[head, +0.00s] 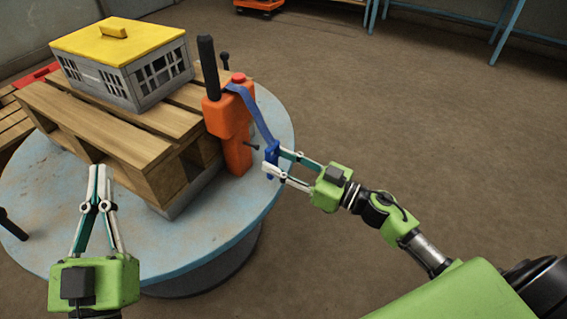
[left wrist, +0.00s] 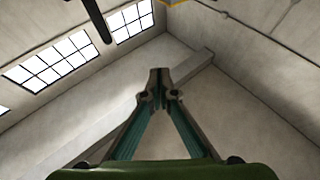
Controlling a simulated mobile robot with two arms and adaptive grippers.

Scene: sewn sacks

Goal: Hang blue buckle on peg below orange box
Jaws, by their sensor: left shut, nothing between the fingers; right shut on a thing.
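The orange box (head: 222,117) is fixed upright at the right end of the wooden pallet, with a red button (head: 238,77) on top and a black handle beside it. A blue strap (head: 252,108) runs from the box down to the blue buckle (head: 271,158). My right gripper (head: 272,162) is shut on the buckle and holds it just right of the orange lower part. A small dark peg (head: 250,145) sticks out below the box, left of the buckle and apart from it. My left gripper (head: 101,172) is shut and empty in front of the pallet; its shut fingers (left wrist: 158,82) show in the left wrist view.
A grey crate with a yellow lid (head: 118,40) stands on the wooden pallet (head: 100,120). The pallet rests on a round light-blue table (head: 215,232). The table top in front of the pallet is mostly clear. Open floor lies to the right.

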